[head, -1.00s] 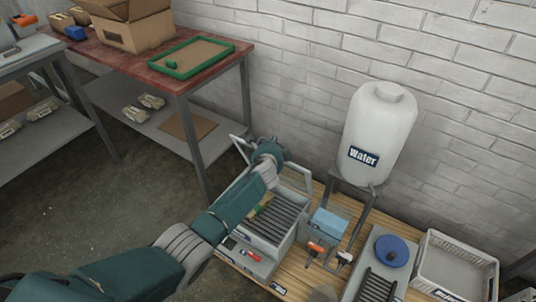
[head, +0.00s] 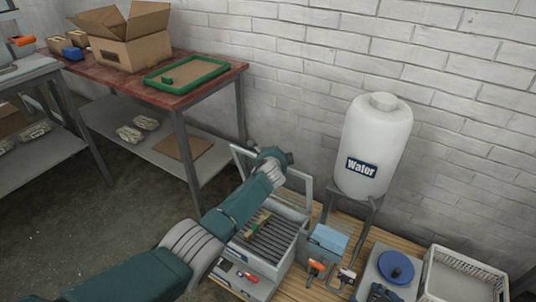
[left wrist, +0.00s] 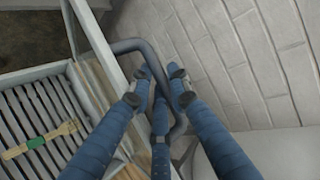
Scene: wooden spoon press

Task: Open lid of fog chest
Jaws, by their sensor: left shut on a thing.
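The fog chest (head: 262,267) is a grey box on the wooden bench, with a dark slatted rack inside. Its lid (head: 308,190), a pale frame, stands raised at the chest's back, so the inside is exposed. My left gripper (head: 284,158) is at the top of the lid. In the left wrist view my left gripper (left wrist: 160,85) is shut on the dark grey bar handle (left wrist: 130,45) of the lid. A wooden piece with a green band (left wrist: 37,141) lies on the rack. My arm hides part of the chest and lid. My right gripper is not in view.
A white water tank (head: 375,145) on a metal stand is right of the chest, close to the brick wall. A blue-topped box (head: 328,240) stands beside the chest. A pale crate (head: 462,280) is farther right. A red table (head: 120,80) is behind left.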

